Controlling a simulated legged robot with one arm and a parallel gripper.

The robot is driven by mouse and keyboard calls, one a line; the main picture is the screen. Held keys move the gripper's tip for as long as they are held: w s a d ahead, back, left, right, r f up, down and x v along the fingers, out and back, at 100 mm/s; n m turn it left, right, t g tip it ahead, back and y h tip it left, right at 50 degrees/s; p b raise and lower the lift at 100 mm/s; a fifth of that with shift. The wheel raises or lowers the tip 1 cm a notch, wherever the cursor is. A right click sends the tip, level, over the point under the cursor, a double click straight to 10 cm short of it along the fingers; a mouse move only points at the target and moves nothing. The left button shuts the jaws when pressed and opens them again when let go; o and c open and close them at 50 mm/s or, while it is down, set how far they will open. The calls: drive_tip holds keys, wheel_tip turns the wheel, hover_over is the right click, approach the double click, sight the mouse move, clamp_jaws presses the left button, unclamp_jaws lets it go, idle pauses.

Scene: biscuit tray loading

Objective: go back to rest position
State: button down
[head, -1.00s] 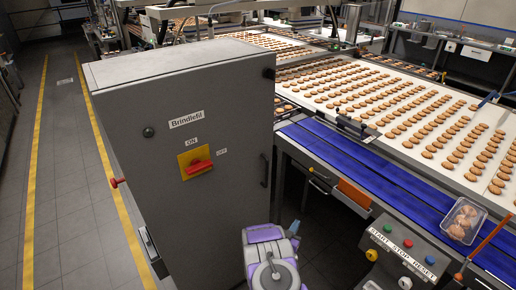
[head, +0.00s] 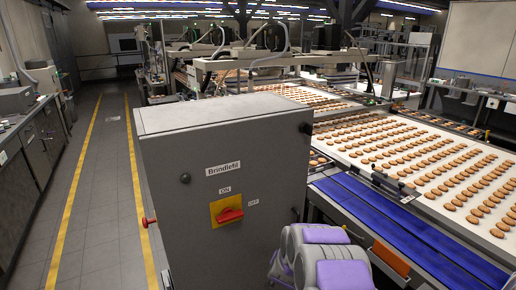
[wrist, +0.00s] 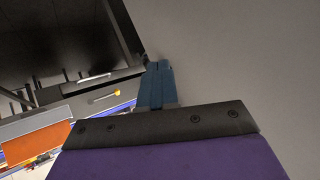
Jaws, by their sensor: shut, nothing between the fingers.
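My gripper (wrist: 158,68) shows in the wrist view as two dark blue fingers pressed together, with nothing between them. They point towards a plain grey surface on the right and a dark gap on the left. In the head view only the purple and grey links of my arm show at the bottom, right of the middle. My gripper cannot be made out there.
A grey cabinet (head: 212,168) with a red switch (head: 229,215) stands close in front, left of my arm. A blue belt (head: 405,235) and a white conveyor with rows of biscuits (head: 410,150) run on the right. A floor aisle (head: 102,190) between yellow lines lies clear at left.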

drive_tip(key=s+a+r+n+g+y, duration=0.2)
drive_tip(key=s+r, duration=0.6)
drive_tip(key=s, duration=0.1)
drive_tip(key=s+a+r+n+g+y, duration=0.2)
drive_tip(key=s+a+r+g, duration=0.1)
drive_tip(key=s+r, duration=0.45)
drive_tip(key=s+d+r+g, duration=0.2)
drive_tip(key=s+d, duration=0.1)
drive_tip(key=s, duration=0.9)
drive_tip(key=s+d+r+n+g+h, duration=0.1)
drive_tip(key=s+d+r+g, duration=0.1)
drive_tip(key=s, duration=1)
drive_tip(key=s+d+r+n+g+h, duration=0.1)
drive_tip(key=s+d+r+g, duration=0.1)
drive_tip(key=s, duration=1)
wheel_tip(320, 180, up, 2)
drive_tip(key=shift+d+r+g, duration=0.2)
drive_tip(key=shift+d+g, duration=0.1)
drive_tip(key=shift+d, duration=0.6)
drive_tip(key=c, duration=1.8)
unclamp_jaws()
drive_tip(key=shift+c, duration=0.2)
